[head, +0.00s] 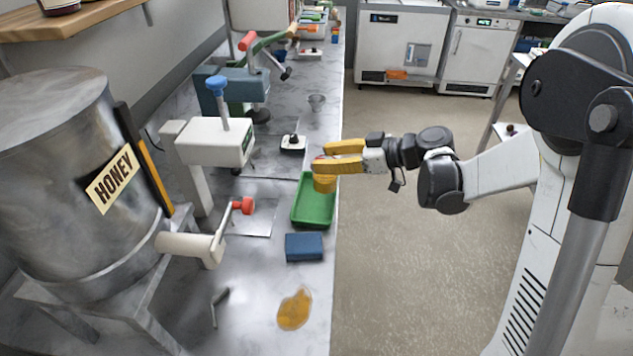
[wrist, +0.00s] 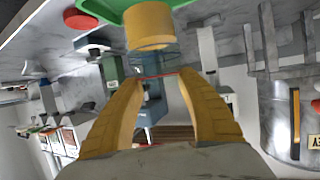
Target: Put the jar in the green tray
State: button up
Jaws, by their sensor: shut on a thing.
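The jar (head: 325,184) holds amber contents and shows a thin red edge near its top. My gripper (head: 322,156) has yellow fingers closed around the jar's upper part. The jar appears over the far right end of the green tray (head: 311,216); I cannot tell whether its base touches the tray floor. In the wrist view the jar (wrist: 150,26) shows beyond the fingertips of my gripper (wrist: 161,75), with the green tray (wrist: 108,10) behind it. The tray lies on the counter near its right edge, and its visible floor is empty.
A blue block (head: 304,247) sits just in front of the tray, and an amber puddle (head: 294,309) lies nearer. Open floor lies right.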

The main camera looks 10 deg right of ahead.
aim_at(315, 176)
jog(key=shift+w+a+f+b, duration=0.2)
jog(key=shift+a+f, duration=0.25)
jog(key=shift+a, duration=0.2)
jog(key=shift+w+a+f+b, duration=0.1)
jog(key=shift+a+f+b, duration=0.05)
jog(key=shift+a+f, duration=0.4)
jog(key=shift+f+b, duration=0.9)
jog(key=shift+f, duration=0.8)
jog(key=shift+f, duration=0.1)
jog(key=shift+f, duration=0.15)
jog(key=o, duration=1.4)
jog(key=shift+c, duration=0.2)
